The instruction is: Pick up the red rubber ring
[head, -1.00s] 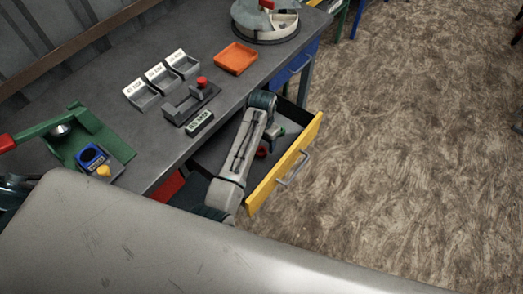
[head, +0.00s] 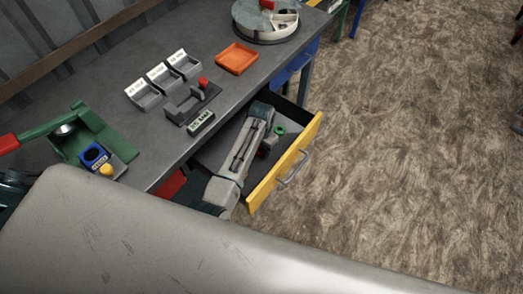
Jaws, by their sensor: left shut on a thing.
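The yellow-fronted drawer (head: 300,150) under the bench stands open. My left arm reaches over it, and my left gripper (head: 267,143) is down inside, partly hidden by my own arm. The gripper is shut on the red rubber ring (head: 262,154), of which only a small dark red bit shows beside the arm. A green ring (head: 280,130) lies in the drawer just beyond the gripper, towards the far right corner. My right gripper is not in view.
On the bench are an orange tray (head: 237,58), several labelled grey bins (head: 160,78), a grey fixture with a red knob (head: 192,104) and a green lever press (head: 95,140). A round divided tray (head: 266,24) stands at the back.

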